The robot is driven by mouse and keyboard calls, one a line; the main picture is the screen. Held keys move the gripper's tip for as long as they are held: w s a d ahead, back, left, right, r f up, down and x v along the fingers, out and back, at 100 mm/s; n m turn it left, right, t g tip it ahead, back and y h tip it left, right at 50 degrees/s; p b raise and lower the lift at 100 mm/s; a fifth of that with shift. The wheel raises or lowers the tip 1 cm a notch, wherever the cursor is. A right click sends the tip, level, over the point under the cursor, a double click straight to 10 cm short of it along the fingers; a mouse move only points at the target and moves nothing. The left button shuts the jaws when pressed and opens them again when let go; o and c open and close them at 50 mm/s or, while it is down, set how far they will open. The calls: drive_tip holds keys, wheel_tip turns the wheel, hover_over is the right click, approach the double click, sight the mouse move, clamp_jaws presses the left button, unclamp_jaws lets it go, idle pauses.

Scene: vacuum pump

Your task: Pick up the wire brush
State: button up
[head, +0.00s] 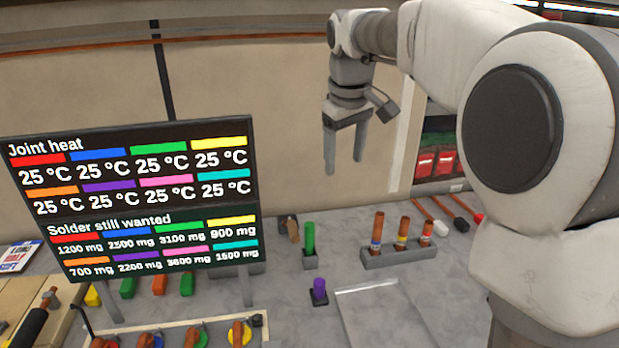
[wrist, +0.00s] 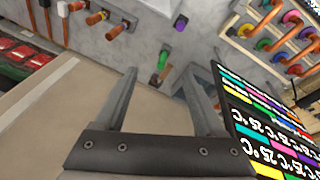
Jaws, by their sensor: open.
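My gripper (head: 344,170) hangs high above the back of the bench, fingers pointing down. It is open and empty; both fingers show apart in the wrist view (wrist: 161,72). I cannot identify the wire brush for certain. A small tan and dark piece (head: 291,228), possibly the brush, lies at the back of the bench, left of the green cylinder (head: 309,238). It seems to show between the fingers in the wrist view (wrist: 165,74), well beyond them, close to the green cylinder (wrist: 163,59). It is too small to make out bristles.
A monitor (head: 130,195) stands at left and hides part of the bench. A grey rack (head: 398,257) holds copper tubes. Rods with white, black and red ends (head: 461,224) lie right of it. A purple-topped piece (head: 319,290) stands in front. A pale plate (head: 385,312) lies at front right.

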drive_tip(key=w+a+f+n+g+p, duration=0.15)
drive_tip(key=w+a+f, duration=0.35)
drive_tip(key=w, duration=0.5)
drive_tip(key=n+g, duration=0.1)
drive_tip(key=n, duration=0.2)
approach(307, 224)
wheel_tip(307, 224, down, 10)
drive_tip(key=shift+w+d+f+b, duration=0.1)
drive_tip(key=shift+b, duration=0.45)
drive_tip(key=shift+d+f+p, duration=0.15)
drive_tip(key=shift+f+p, duration=0.2)
drive_tip(key=shift+f, duration=1)
drive_tip(key=shift+d+f+p, duration=0.2)
drive_tip(key=shift+f+p, duration=0.15)
drive_tip(key=shift+f, duration=1.05)
clamp_jaws()
